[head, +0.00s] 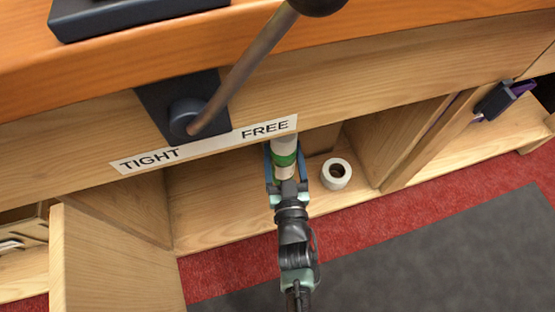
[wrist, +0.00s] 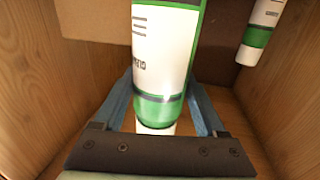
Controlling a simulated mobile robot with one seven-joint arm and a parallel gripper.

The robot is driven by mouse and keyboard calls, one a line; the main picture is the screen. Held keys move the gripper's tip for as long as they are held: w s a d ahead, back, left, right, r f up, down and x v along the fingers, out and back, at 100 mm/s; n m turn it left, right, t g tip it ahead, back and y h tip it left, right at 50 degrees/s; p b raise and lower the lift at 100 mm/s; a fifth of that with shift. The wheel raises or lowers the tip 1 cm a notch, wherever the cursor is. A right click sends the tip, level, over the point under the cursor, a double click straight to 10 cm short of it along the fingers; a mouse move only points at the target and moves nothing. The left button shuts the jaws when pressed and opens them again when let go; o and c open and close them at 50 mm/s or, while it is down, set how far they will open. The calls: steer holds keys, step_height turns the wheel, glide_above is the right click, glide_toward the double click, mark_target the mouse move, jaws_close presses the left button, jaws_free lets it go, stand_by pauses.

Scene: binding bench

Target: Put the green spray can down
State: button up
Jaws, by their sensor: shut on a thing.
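The green spray can (head: 284,158), white with green bands, is between the blue fingers of my gripper (head: 285,168) in the head view, at the open compartment under the bench. In the wrist view, the can (wrist: 165,55) fills the middle, with a finger on each side and a white end at the bottom. My gripper (wrist: 160,100) is shut on it. The can's far end is cut off in the wrist view and partly hidden under the bench front in the head view. I cannot tell whether it touches the compartment floor.
Another white-and-green container (wrist: 262,30) shows at upper right in the wrist view. Wooden side walls bound the compartment; its floor (head: 215,215) is clear to the left. A lever (head: 240,75) stands above.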

mark_target(284, 177)
steer(key=shift+f+b, duration=1.8)
steer(key=shift+f, duration=1.15)
steer(key=shift+f, duration=0.1)
steer(key=shift+f, duration=0.15)
steer(key=o, duration=1.3)
steer(key=shift+s+r, duration=0.1)
steer(key=shift+r, duration=0.15)
steer(key=s+p, duration=0.2)
steer(key=s, duration=0.2)
steer(key=s+d+p, duration=0.1)
steer(key=s+p, duration=0.1)
steer(key=s, duration=0.2)
steer(key=s+p, duration=0.2)
steer(key=s, duration=0.1)
steer(key=shift+s+d+f, duration=0.1)
steer(key=shift+s+d, duration=0.1)
steer(key=shift+s, duration=0.2)
